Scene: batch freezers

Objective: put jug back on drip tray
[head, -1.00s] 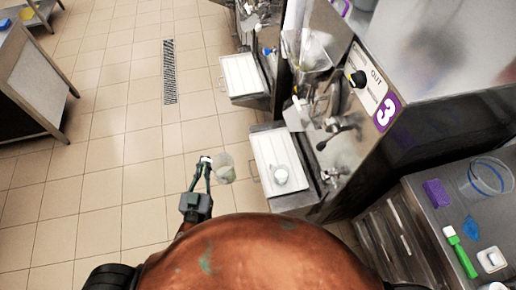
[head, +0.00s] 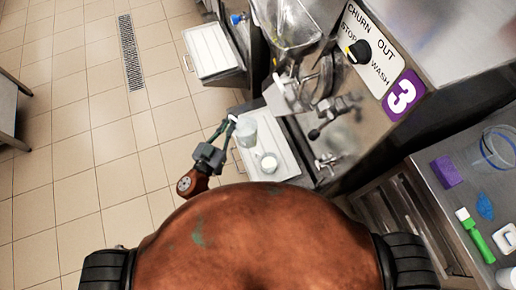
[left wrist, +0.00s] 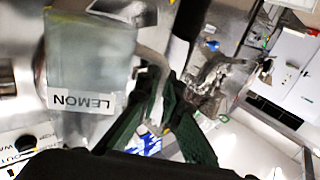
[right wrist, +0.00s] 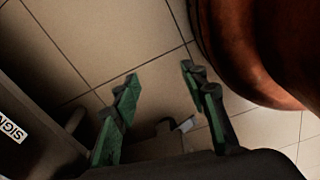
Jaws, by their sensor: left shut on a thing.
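The jug (head: 246,132) is translucent and pale, and in the left wrist view it carries a LEMON label (left wrist: 84,101). My left gripper (head: 229,122) is shut on the jug's handle (left wrist: 153,75), at the jug's left side in the head view. The white drip tray (head: 283,160) juts out below machine 3. The jug appears over the tray's left part; I cannot tell whether it touches the tray. A small white round cup (head: 268,163) is on the tray, close beside the jug. My right gripper (right wrist: 160,80) is open and empty over the floor, outside the head view.
Machine 3 has a steel front with a tap (head: 333,107) and a churn dial (head: 358,51). Another white tray (head: 212,50) stands at the machine behind.

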